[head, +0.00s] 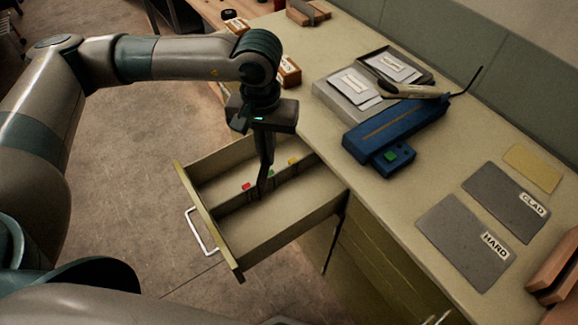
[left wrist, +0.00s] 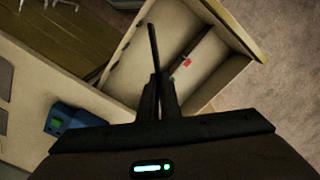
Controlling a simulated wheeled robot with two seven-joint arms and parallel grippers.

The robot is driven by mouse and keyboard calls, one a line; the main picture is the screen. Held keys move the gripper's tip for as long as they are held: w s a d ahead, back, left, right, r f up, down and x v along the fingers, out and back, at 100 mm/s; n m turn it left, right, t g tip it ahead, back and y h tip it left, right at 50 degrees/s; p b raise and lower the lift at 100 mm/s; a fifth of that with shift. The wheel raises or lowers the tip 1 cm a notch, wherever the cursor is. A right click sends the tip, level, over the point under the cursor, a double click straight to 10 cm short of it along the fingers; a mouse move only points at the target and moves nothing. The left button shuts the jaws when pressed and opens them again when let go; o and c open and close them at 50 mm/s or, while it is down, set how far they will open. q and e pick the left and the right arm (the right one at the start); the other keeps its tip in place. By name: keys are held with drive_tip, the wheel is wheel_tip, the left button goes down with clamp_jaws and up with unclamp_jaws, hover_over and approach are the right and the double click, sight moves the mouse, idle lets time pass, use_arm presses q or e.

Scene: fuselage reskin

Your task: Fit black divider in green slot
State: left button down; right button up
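An open drawer (head: 290,232) holds a long rail (head: 225,208) with coloured marks: red (head: 246,186), green (head: 270,174) and yellow (head: 293,161). My left gripper (head: 264,165) points down into the drawer beside the green mark. Its fingers (left wrist: 160,82) are close together on a thin black divider (left wrist: 153,48), which shows nearly edge-on in the left wrist view. In the head view the divider (head: 262,186) reaches down near the rail between red and green; I cannot tell whether it touches. The red mark (left wrist: 187,62) shows in the wrist view; green is hidden there. My right gripper is out of view.
The desk top (head: 385,205) lies right of the drawer. It bears a blue device (head: 395,128), a grey tray (head: 345,98), and grey cards (head: 465,240). The drawer front has a white handle (head: 200,232). Open floor lies to the left.

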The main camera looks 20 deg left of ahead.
use_arm(q)
drive_tip(key=w+d+f+n+p, duration=0.2)
drive_tip(key=d+f+n+p, duration=0.2)
drive_tip(key=f+n, duration=0.4)
drive_tip(key=shift+w+f+n, duration=0.2)
drive_tip(key=shift+w+n, duration=0.15)
drive_tip(key=shift+n, duration=0.05)
drive_tip(key=shift+d, duration=0.1)
wheel_tip(320, 180, down, 6)
drive_tip(key=b, duration=0.6)
drive_tip(key=shift+r+b, duration=0.1)
drive_tip(key=shift+b, duration=0.3)
idle(0.4)
drive_tip(key=shift+b, duration=0.75)
idle(0.8)
drive_tip(key=shift+s, duration=0.1)
